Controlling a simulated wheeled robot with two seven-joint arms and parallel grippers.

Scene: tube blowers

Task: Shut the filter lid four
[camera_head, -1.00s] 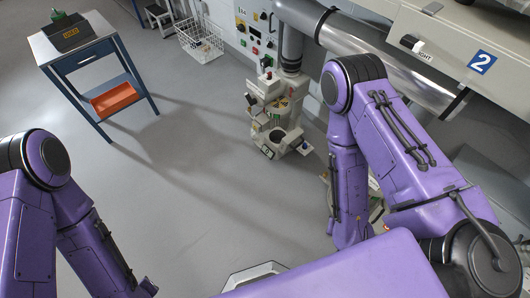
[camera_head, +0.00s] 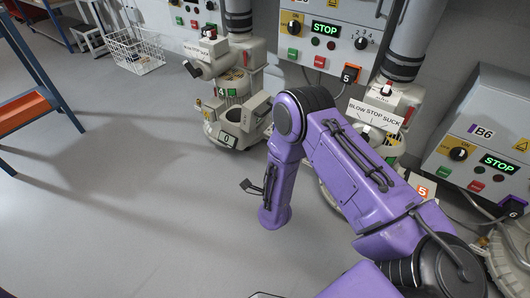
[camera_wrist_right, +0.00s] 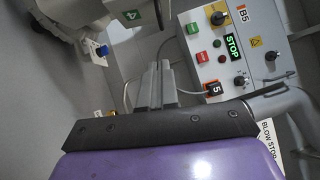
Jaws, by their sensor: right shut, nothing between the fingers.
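The cream blower with the green 4 label (camera_head: 232,92) stands against the wall, left of my right arm in the head view. Below the label is a round part with a dark opening (camera_head: 233,115) and a green 0 tag. I cannot clearly tell which part is the filter lid or how far open it is. My left gripper is out of view.
A control box (camera_head: 325,35) reading STOP is above my right elbow. The number 5 blower (camera_head: 388,100) is behind my right arm, with box B6 (camera_head: 483,140) further right. A wire basket (camera_head: 135,50) and rack (camera_head: 22,108) are left. The middle floor is clear.

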